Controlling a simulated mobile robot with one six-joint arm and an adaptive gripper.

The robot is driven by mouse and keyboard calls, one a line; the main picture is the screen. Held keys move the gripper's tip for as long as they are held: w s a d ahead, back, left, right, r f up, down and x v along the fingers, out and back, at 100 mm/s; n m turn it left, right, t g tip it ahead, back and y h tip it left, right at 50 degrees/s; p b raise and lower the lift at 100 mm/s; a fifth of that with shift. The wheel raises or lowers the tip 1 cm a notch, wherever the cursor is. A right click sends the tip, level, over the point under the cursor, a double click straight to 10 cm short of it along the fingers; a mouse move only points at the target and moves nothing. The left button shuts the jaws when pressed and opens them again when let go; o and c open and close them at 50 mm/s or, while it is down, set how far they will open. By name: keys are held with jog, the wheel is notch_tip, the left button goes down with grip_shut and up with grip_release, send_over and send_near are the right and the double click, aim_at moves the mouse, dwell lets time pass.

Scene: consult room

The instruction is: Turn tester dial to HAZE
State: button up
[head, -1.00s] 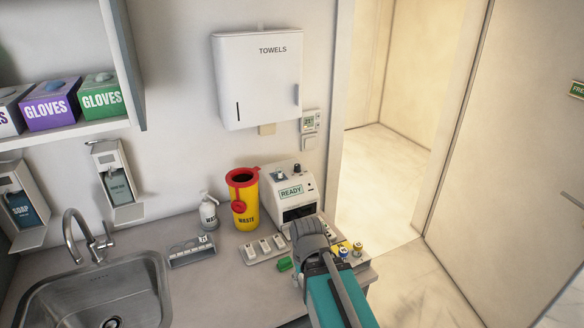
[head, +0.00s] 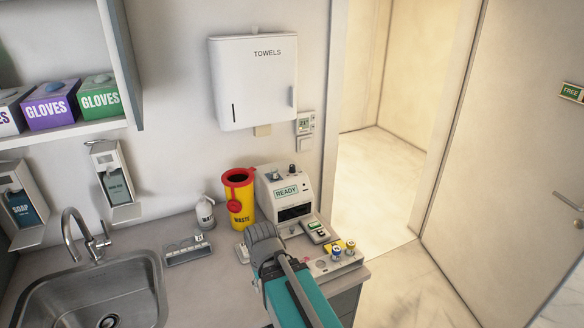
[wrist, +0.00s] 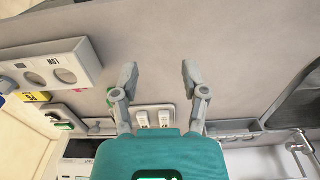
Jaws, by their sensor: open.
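The tester, a white box with a READY label (head: 286,191), stands at the back of the counter against the wall. A small dark knob (head: 292,169) and another small part (head: 278,171) show on its top; any HAZE mark is too small to read. In the wrist view my gripper (wrist: 158,75) is open, its two grey fingers apart over bare counter with nothing between them. In the head view my grey wrist and teal arm link are in front of the tester, to its lower left, and my fingertips are hidden.
A yellow waste bin (head: 240,200) with a red rim stands close left of the tester. A small device with a green part (head: 317,227) and a white block (head: 335,263) with blue and yellow pieces lie right of my arm. The sink (head: 95,290) is left.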

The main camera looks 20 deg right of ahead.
jog(key=shift+o, duration=1)
jog(key=m+t+h+p, duration=0.4)
jog(key=m+h+p, duration=0.4)
jog(key=m+p, duration=0.55)
send_near(291, 166)
notch_tip(291, 166, up, 2)
jog(key=a, duration=0.2)
jog(key=shift+s+r+n, duration=0.15)
jog(key=shift+s+n, duration=0.1)
jog(key=shift+s, duration=0.2)
jog(key=b+x, duration=0.9)
jog(key=x, duration=0.4)
jog(key=shift+d+f, duration=0.3)
